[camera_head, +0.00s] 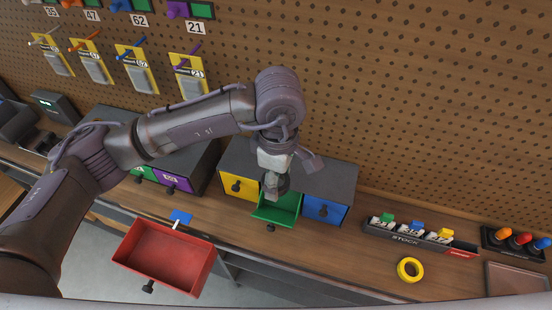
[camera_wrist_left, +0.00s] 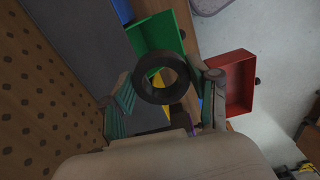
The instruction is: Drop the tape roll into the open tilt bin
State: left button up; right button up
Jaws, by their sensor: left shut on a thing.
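My left gripper (camera_head: 277,184) is above the open green tilt bin (camera_head: 279,216), which is tipped out between a shut yellow bin (camera_head: 237,186) and a shut blue bin (camera_head: 324,209). In the left wrist view, the gripper is shut on a dark tape roll (camera_wrist_left: 140,88), held between its two fingers. The green bin (camera_wrist_left: 160,32) shows just beyond the roll there. In the head view the roll is hard to make out against the gripper. A yellow tape roll (camera_head: 402,270) lies on the bench at the right. My right gripper is not in view.
A red open drawer-like box (camera_head: 165,258) juts out in front of the bench at lower left. A stock tray (camera_head: 407,238) with coloured clips and a rack with coloured-handled tools (camera_head: 520,240) stand at the right. The pegboard (camera_head: 400,100) rises behind.

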pick_arm(q)
jog(key=shift+s+d+f, duration=0.1)
jog(key=shift+s+f, duration=0.05)
jog(key=shift+f, duration=0.5)
jog(key=shift+f+b, duration=0.45)
jog(key=shift+f, duration=0.2)
jog(key=shift+f+b, duration=0.35)
jog(key=shift+f, duration=0.8)
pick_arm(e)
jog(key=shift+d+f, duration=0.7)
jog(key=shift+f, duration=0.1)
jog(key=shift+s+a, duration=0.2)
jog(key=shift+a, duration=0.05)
